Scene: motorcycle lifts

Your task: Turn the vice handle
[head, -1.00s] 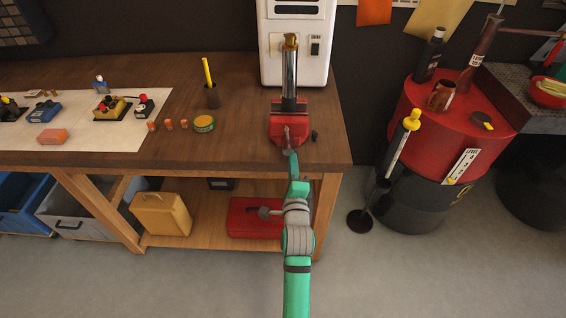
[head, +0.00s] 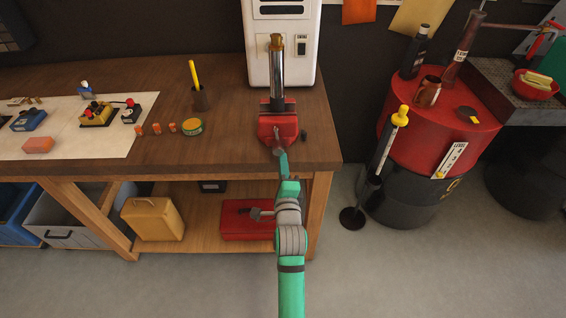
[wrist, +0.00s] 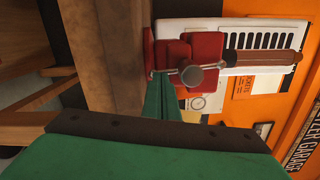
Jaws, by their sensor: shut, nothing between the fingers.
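The red vice (head: 278,128) is fixed near the right front corner of the wooden bench, with an upright metal cylinder (head: 276,68) above its jaws. In the wrist view the vice (wrist: 207,47) lies on its side, with a thin grey handle bar (wrist: 216,66) and a round grey screw head (wrist: 192,76). My green gripper (head: 281,156) is in front of the vice, at handle height. In the wrist view my gripper (wrist: 165,92) is shut and empty, its tips close to the handle bar; I cannot tell whether they touch it.
The wooden bench (head: 230,150) carries a white mat with small parts on the left, a tin and a pen cup. A white cabinet (head: 283,45) stands behind the vice. A red drum (head: 440,140) and a yellow-topped stand (head: 380,160) are to the right, beyond open floor.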

